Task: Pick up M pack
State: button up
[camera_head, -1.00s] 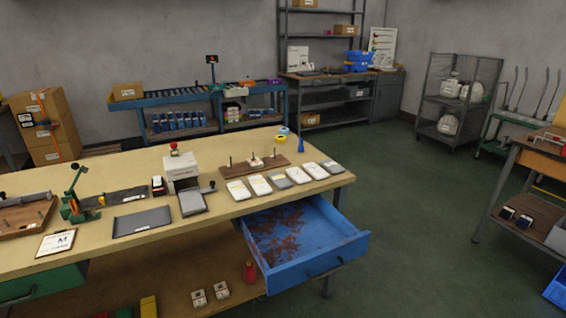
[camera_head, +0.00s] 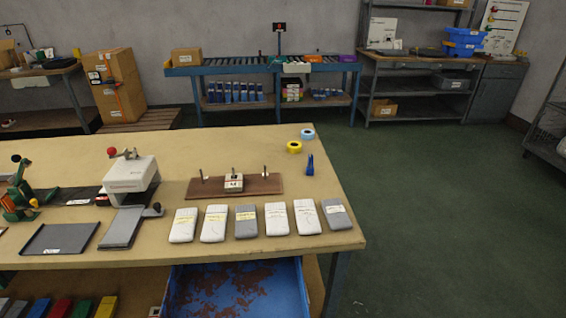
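A small white pack (camera_head: 233,183) stands on a brown wooden board (camera_head: 263,184) at the middle of the workbench. A dark mark on its front may be an M, but it is too small to be sure. Three upright pegs show on the board, one of them at the pack. In front of the board lies a row of flat white and grey packs (camera_head: 277,219), some with yellow labels; their lettering cannot be read. My gripper is not in view.
The workbench (camera_head: 215,260) has an open blue drawer (camera_head: 283,283) jutting from its front. A white press (camera_head: 130,174) and dark trays (camera_head: 60,239) stand left. Tape rolls (camera_head: 294,147) and a blue bottle (camera_head: 310,165) sit right. Green floor right of the bench is clear.

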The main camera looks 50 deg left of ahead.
aim_at(231, 185)
jog(key=i, duration=1.7)
jog(key=u, duration=3.1)
jog(key=i, duration=0.5)
